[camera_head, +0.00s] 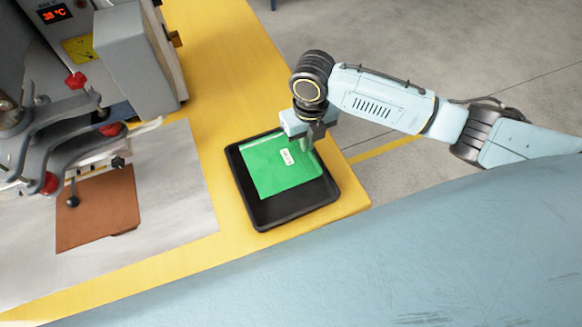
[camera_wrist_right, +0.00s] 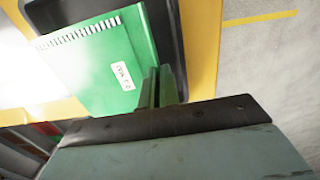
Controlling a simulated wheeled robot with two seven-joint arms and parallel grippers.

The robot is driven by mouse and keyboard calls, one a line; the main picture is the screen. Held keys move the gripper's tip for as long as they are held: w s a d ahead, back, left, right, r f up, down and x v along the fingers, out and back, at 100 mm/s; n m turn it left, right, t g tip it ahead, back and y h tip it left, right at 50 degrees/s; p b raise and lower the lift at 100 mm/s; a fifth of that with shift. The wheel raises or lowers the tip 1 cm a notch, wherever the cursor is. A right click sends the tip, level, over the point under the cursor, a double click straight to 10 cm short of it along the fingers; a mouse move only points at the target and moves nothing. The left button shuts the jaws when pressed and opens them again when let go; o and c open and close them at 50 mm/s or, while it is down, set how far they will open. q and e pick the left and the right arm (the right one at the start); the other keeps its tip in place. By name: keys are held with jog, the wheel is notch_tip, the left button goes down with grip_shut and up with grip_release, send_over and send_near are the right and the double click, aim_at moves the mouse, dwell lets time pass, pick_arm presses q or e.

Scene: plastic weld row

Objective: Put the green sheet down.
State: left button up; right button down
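The green sheet (camera_head: 282,168) carries a small white label and is over the black tray (camera_head: 265,215), inside its outline in the head view. My right gripper (camera_head: 308,146) is at the sheet's upper right edge. In the right wrist view the fingers (camera_wrist_right: 160,88) are close together on the edge of the green sheet (camera_wrist_right: 95,65), which overlaps the rim of the black tray (camera_wrist_right: 165,20) and looks raised above it. The tray floor under the sheet is hidden. My left gripper is not in view.
The tray stands near the corner of the yellow table (camera_head: 225,50). Left of it, a grey metal plate (camera_head: 180,190) bears a brown sheet (camera_head: 100,205) under a machine with red knobs and a 38 °C display (camera_head: 54,14). Grey floor lies beyond the table.

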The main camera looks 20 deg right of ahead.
notch_tip(320, 180, down, 8)
jog(key=shift+f+b, duration=0.15)
jog(key=shift+b, duration=0.6)
jog(key=c, duration=1.6)
grip_release()
jog(key=shift+c, duration=0.2)
